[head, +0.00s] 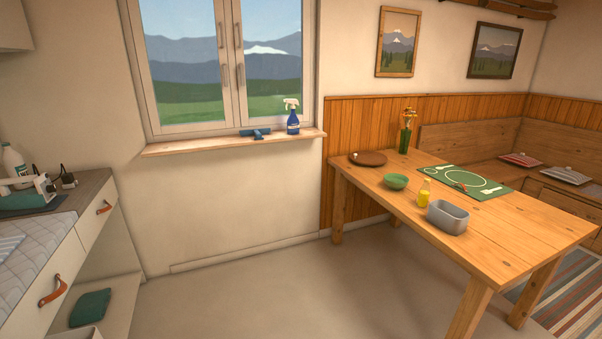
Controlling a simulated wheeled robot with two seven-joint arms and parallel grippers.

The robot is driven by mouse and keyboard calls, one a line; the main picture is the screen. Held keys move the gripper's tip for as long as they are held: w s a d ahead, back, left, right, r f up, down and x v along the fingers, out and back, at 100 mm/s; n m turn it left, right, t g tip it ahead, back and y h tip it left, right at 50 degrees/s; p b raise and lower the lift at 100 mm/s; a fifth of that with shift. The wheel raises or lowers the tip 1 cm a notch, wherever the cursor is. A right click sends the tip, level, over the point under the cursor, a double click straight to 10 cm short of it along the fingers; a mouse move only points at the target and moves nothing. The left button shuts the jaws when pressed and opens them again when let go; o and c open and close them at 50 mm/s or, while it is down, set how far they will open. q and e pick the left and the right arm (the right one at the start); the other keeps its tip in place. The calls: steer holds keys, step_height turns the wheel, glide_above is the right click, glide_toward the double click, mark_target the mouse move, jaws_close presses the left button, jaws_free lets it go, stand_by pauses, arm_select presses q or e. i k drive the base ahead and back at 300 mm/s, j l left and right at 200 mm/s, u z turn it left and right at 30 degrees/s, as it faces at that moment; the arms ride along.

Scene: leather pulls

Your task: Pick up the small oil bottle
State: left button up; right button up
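A small yellow bottle (424,193), which looks like the oil bottle, stands upright on the wooden table (500,238) at the right of the head view. It is between a green bowl (395,181) and a grey rectangular tub (448,217), close to the tub's back left corner. I cannot tell whether it touches the tub. Neither of my grippers shows in the head view.
A green place mat (463,182), a brown round plate (368,158) and a green vase (405,140) are also on the table. A counter with drawers (60,260) stands at the left. The floor (265,285) between counter and table is clear.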

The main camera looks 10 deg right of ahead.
mark_target(424, 193)
steer(key=i+z, duration=0.1)
steer(key=i, duration=0.4)
steer(key=i+j+z, duration=0.15)
steer(key=i, duration=0.3)
steer(key=i+j+z, duration=0.1)
steer(key=i, duration=0.4)
steer(key=i+j+z, duration=0.15)
steer(key=i, duration=0.3)
steer(key=i+j+z, duration=0.1)
steer(key=i+j, duration=0.15)
steer(key=i, duration=0.2)
steer(key=i+j+z, duration=0.1)
steer(key=i+j, duration=0.15)
steer(key=i, duration=0.2)
